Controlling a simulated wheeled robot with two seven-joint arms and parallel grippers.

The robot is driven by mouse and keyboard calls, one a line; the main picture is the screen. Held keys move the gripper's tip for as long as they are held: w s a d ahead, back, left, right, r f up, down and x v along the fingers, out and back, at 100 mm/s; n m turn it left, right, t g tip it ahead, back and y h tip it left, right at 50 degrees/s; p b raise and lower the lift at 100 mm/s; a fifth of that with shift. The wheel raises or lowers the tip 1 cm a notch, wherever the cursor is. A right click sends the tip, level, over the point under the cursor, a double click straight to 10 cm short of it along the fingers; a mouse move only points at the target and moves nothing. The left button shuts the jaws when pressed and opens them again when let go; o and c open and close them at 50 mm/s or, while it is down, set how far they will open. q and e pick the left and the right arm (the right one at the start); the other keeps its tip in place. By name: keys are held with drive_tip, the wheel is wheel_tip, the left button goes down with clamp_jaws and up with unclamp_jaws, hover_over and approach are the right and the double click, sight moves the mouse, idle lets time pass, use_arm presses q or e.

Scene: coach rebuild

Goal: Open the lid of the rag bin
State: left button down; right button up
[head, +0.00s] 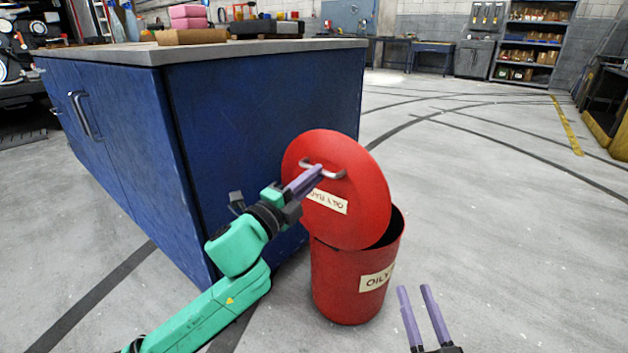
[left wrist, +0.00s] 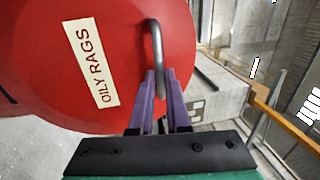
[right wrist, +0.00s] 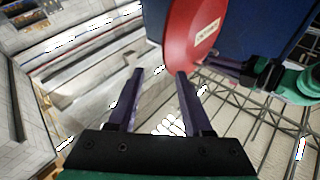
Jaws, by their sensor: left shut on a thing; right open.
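The red rag bin (head: 350,285) stands on the floor beside the blue cabinet. Its round red lid (head: 365,195) is tilted steeply up, and the dark opening shows at the right of the rim. The lid carries a curved metal handle (head: 335,174) and a label. In the left wrist view the lid (left wrist: 150,40) fills the upper left, with the handle (left wrist: 157,60) between the fingers. My left gripper (head: 318,170) is shut on the lid handle. My right gripper (head: 412,290) is open and empty, right of the bin; its fingers (right wrist: 155,75) are spread in the right wrist view.
The blue cabinet (head: 250,130) with a grey top stands directly left of and behind the bin. Boxes and tools lie on its top. Open grey floor (head: 480,200) with dark lines lies to the right. Shelves (head: 530,45) stand far back.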

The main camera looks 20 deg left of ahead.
use_arm(q)
drive_tip(key=shift+s+f, duration=0.1)
drive_tip(key=shift+s, duration=0.05)
use_arm(e)
drive_tip(key=shift+t, duration=0.9)
drive_tip(key=shift+w+d+r, duration=0.15)
drive_tip(key=shift+r, duration=1.15)
drive_tip(key=shift+w+d+r, duration=0.1)
drive_tip(key=shift+w+r, duration=0.05)
drive_tip(key=shift+r, duration=1.15)
use_arm(q)
drive_tip(key=c, duration=0.9)
unclamp_jaws()
